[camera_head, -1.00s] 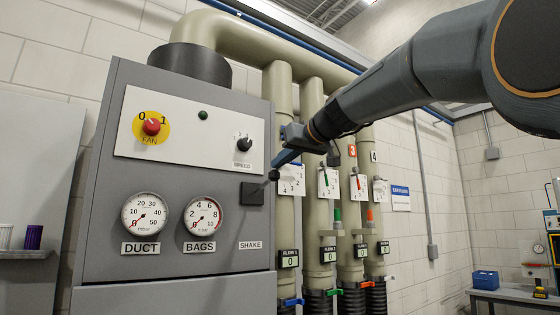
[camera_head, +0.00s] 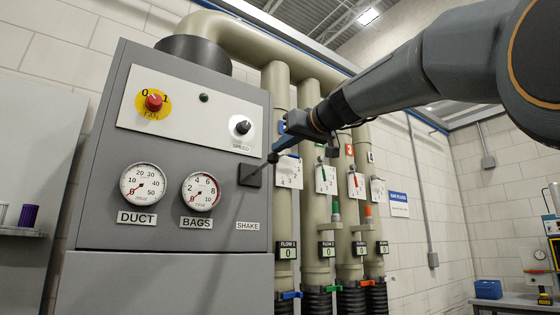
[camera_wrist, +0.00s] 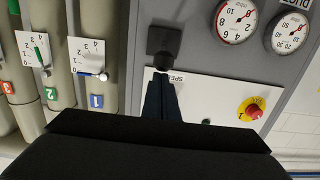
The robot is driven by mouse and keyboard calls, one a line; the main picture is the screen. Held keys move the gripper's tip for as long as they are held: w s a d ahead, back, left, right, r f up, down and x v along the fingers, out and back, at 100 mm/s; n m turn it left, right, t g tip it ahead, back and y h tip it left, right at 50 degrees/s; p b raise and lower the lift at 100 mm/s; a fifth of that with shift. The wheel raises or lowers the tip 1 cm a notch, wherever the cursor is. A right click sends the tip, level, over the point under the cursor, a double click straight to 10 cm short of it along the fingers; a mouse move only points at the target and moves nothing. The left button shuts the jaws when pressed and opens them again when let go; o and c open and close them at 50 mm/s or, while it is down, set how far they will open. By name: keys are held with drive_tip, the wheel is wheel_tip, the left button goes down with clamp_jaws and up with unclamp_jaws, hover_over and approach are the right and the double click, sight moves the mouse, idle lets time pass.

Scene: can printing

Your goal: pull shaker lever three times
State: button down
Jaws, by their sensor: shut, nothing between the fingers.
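The shaker lever (camera_head: 273,158) has a dark round knob that stands out from a black square plate (camera_head: 250,175) above the SHAKE label on the grey cabinet. My gripper (camera_head: 280,152) is shut and empty, its blue-grey fingers reaching down to the knob from the upper right. In the wrist view, my gripper (camera_wrist: 160,76) has its fingers together with their tips right at the knob (camera_wrist: 167,63). I cannot tell whether they touch it. The black plate (camera_wrist: 164,40) shows behind the knob.
The SPEED knob (camera_head: 242,127) and red FAN switch (camera_head: 153,102) are on the panel above. The DUCT gauge (camera_head: 142,184) and BAGS gauge (camera_head: 200,192) are to the left. Beige pipes (camera_head: 312,215) with scale cards and coloured handles stand close on the right, below my arm.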

drive_tip(key=shift+s+d+f+t+y+b, duration=0.1)
drive_tip(key=shift+f+t+y+b, duration=0.4)
drive_tip(key=shift+b, duration=1.85)
drive_tip(key=shift+s+f+t+h+b, duration=0.15)
drive_tip(key=shift+f+b, duration=0.7)
drive_tip(key=shift+b, duration=1.5)
drive_tip(key=shift+d+f+t+y+b, duration=0.1)
drive_tip(key=shift+f+t+y+b, duration=0.4)
drive_tip(key=shift+b, duration=1.85)
wheel_tip(320, 180, down, 6)
drive_tip(key=t+y+b, duration=0.1)
drive_tip(key=t+b, duration=0.1)
drive_tip(key=b, duration=1.6)
drive_tip(key=shift+w+a+f, duration=0.2)
drive_tip(key=shift+w+a, duration=0.05)
drive_tip(key=shift+w, duration=0.05)
drive_tip(key=shift+w+f+b, duration=0.15)
drive_tip(key=shift+f+b, duration=0.1)
drive_tip(key=shift+b, duration=0.2)
drive_tip(key=b, duration=0.4)
approach(277, 159)
drive_tip(key=s+d+f, duration=0.2)
drive_tip(key=s+f, duration=0.2)
drive_tip(key=f, duration=0.1)
drive_tip(key=shift+d, duration=0.3)
drive_tip(key=shift+t+y, duration=0.25)
